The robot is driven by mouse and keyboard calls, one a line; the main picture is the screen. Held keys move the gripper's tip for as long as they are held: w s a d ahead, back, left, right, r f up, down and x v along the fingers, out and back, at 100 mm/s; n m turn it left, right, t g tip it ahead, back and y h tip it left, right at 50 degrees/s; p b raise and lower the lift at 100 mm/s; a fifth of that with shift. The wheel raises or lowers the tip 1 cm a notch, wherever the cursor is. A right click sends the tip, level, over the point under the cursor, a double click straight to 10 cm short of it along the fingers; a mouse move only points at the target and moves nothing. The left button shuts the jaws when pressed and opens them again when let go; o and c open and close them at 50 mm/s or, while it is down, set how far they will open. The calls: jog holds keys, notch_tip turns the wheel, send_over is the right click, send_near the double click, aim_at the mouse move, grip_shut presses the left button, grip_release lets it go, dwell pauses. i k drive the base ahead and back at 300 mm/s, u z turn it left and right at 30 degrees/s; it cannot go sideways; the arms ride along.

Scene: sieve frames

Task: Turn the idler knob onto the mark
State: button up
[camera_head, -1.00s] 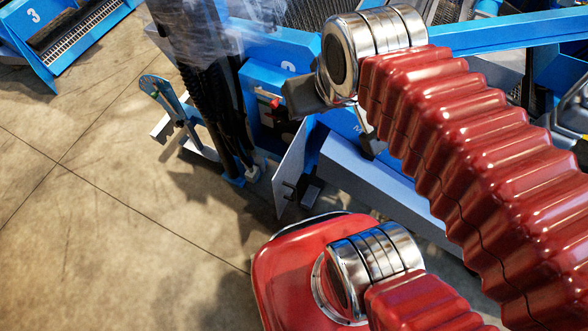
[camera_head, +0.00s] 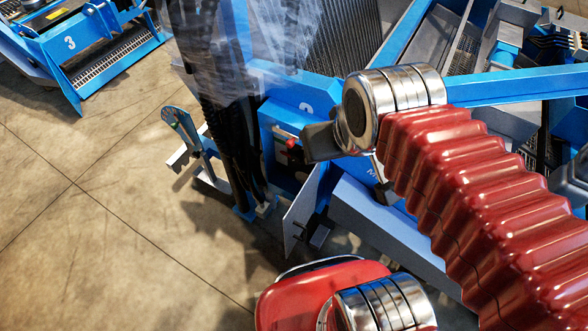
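A blue box-like housing (camera_head: 285,108) on the blue sieve frame carries a small red part (camera_head: 292,143) on its front face. This may be the idler knob, but it is too small to tell. No mark can be made out. The dark grey end of my gripper (camera_head: 319,142) is just right of the red part, below my chrome wrist joint. I cannot tell whether it touches the red part. Its fingers are not distinct and partly hidden, so its opening does not show.
Black hoses (camera_head: 236,130) and clear plastic wrap (camera_head: 287,40) stand left of and above the housing. A grey plate (camera_head: 301,210) juts out below. A blue bracket (camera_head: 183,132) stands to the left. Another blue unit numbered 3 (camera_head: 70,42) is at upper left. The concrete floor at lower left is clear.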

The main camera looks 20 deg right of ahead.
aim_at(296, 157)
jog(key=z, duration=0.05)
jog(key=k, duration=0.5)
jog(key=u, duration=1.7)
jog(key=i, duration=0.35)
jog(key=u, duration=0.15)
